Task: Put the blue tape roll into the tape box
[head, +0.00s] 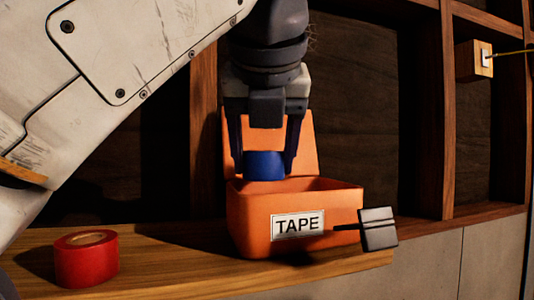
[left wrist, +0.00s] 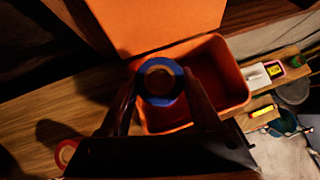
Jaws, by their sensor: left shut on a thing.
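The blue tape roll (head: 264,165) is held between the fingers of my left gripper (head: 266,168), which is shut on it and points down. The orange tape box (head: 245,217), labelled TAPE, stands on the wooden shelf with its lid open at the back. In the head view the roll is over the box opening, its lower edge near the rim. In the left wrist view the roll (left wrist: 160,82) shows over the left part of the box opening, and the box's bare interior (left wrist: 205,85) shows to its right. My right gripper is not in view.
A red tape roll (head: 87,258) lies on the wooden shelf (head: 175,272) left of the box. A small dark-and-grey paddle-like piece (head: 378,229) sticks out at the box's right front. Wooden uprights and dark wall panels stand behind.

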